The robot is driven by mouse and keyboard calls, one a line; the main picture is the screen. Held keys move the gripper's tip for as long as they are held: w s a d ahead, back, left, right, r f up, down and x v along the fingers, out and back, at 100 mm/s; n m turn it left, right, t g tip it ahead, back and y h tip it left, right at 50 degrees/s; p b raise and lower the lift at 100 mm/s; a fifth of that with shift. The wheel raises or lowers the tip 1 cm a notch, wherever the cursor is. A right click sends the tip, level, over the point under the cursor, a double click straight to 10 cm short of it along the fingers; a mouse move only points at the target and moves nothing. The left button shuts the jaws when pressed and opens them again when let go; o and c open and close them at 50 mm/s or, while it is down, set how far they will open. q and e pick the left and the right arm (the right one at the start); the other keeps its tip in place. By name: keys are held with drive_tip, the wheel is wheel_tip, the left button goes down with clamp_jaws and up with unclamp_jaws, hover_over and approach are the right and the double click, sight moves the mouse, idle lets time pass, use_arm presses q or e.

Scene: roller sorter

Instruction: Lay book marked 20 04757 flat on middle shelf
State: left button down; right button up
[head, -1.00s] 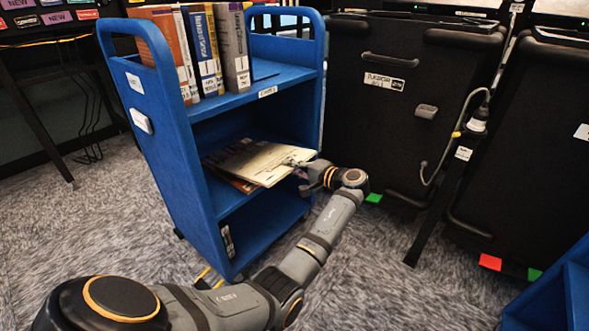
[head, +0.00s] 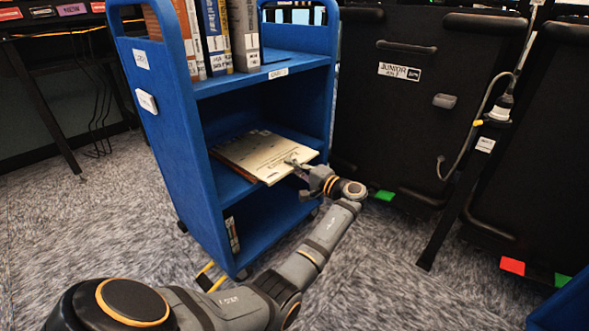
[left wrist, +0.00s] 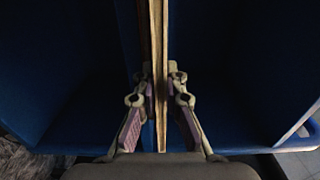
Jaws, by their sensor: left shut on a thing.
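A cream-covered book (head: 262,153) lies about level at the middle shelf (head: 231,194) of the blue cart, its near edge sticking out past the shelf front. Its marking is too small to read. My left gripper (head: 300,167) is shut on the book's near right edge. In the left wrist view the book (left wrist: 159,45) shows edge-on between the two fingers (left wrist: 160,93). My right gripper is not in view.
Upright books (head: 215,40) stand on the cart's top shelf (head: 260,78). The cart's blue side panel (head: 170,130) rises at the left. A thin item leans in the lower shelf. Black cabinets (head: 400,120) stand close at the right.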

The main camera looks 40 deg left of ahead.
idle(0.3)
use_arm(q)
drive_tip(key=c, duration=1.4)
unclamp_jaws()
drive_tip(key=shift+o, duration=0.2)
drive_tip(key=shift+f, duration=0.1)
drive_tip(key=shift+d, duration=0.25)
drive_tip(key=s+d, duration=0.1)
drive_tip(key=d, duration=1)
drive_tip(key=shift+d, duration=0.2)
